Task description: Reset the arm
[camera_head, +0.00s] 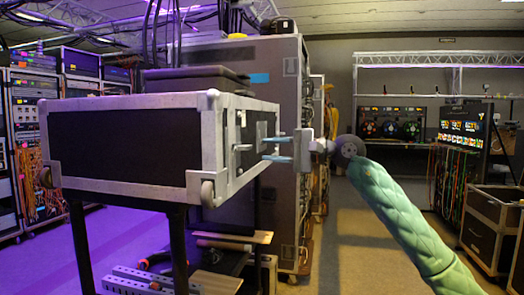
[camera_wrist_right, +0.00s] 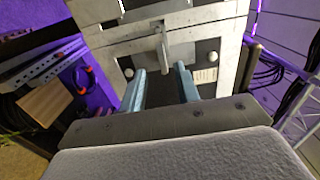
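My right gripper (camera_head: 268,149) comes in from the right on a green-sleeved arm. Its two pale blue fingers are apart and point at the end face of a black flight case (camera_head: 125,142) with silver edges. In the right wrist view, the open fingers (camera_wrist_right: 160,71) stand on either side of a small grey latch or handle (camera_wrist_right: 163,50) on the case. I see no clear contact with it, and nothing is held. My left gripper is not in view.
The case stands on a dark frame. A tall grey cabinet (camera_head: 292,82) is just behind the gripper. Below are a perforated metal bar (camera_head: 135,280) and wooden boards (camera_head: 215,282). Racks with cables (camera_head: 30,150) line the left. The floor at the right middle (camera_head: 350,255) is clear.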

